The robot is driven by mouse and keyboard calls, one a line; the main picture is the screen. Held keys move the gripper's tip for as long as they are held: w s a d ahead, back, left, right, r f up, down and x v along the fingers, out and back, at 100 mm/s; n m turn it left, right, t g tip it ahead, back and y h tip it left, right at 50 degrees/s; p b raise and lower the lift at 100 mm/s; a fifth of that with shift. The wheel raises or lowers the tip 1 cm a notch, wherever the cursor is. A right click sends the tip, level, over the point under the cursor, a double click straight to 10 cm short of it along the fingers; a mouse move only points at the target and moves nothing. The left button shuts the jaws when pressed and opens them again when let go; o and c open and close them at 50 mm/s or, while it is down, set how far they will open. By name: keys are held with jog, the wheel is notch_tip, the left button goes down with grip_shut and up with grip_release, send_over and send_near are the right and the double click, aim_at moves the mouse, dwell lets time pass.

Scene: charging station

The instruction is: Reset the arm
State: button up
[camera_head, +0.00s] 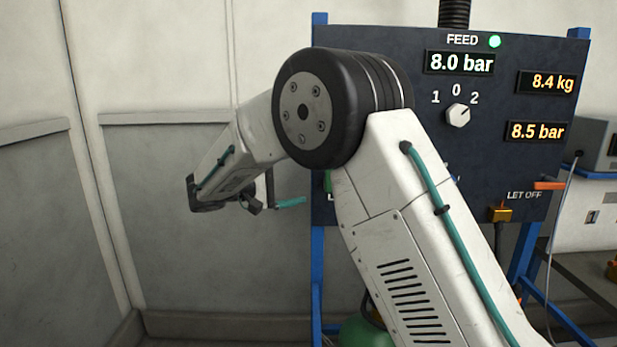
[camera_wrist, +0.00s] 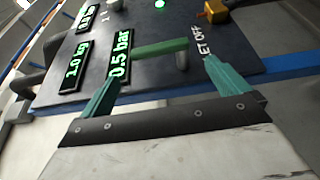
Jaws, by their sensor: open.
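My gripper (camera_wrist: 160,70) is open, its two teal fingers wide apart with nothing held between them. In the wrist view it faces the dark panel (camera_wrist: 60,107), and a green lever (camera_wrist: 160,48) on the panel shows between the fingertips, beyond them. In the head view my arm is bent at the elbow, and a teal finger of my gripper (camera_head: 290,202) shows left of the panel (camera_head: 390,55). My arm hides the panel's lower left part. The green lever's edge (camera_head: 328,183) shows only slightly there.
The panel has lit displays, a FEED dial (camera_head: 457,115), an orange lever (camera_head: 548,186) and a yellow fitting (camera_head: 501,213), on a blue frame (camera_head: 317,270). A green tank (camera_head: 362,333) stands below. Grey walls (camera_head: 190,240) bound the left; space before them looks free.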

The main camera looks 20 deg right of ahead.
jog(key=shift+a, duration=0.5)
jog(key=s+d+f+n+g+y, duration=0.2)
jog(key=s+d+f+n+y, duration=0.15)
jog(key=s+f+y, duration=0.55)
jog(key=s+r+m+t+y, duration=0.1)
jog(key=s+y, duration=0.2)
jog(key=s, duration=0.7)
jog(key=s+d+m+t+y, duration=0.1)
jog(key=s+y, duration=0.2)
jog(key=s, duration=0.8)
jog(key=s+r+m+y, duration=0.1)
jog(key=s+m+y, duration=0.1)
jog(key=s, duration=0.9)
jog(key=shift+s+d+r+t+y, duration=0.2)
jog(key=shift+r+t+y, duration=0.2)
jog(key=shift+y, duration=0.2)
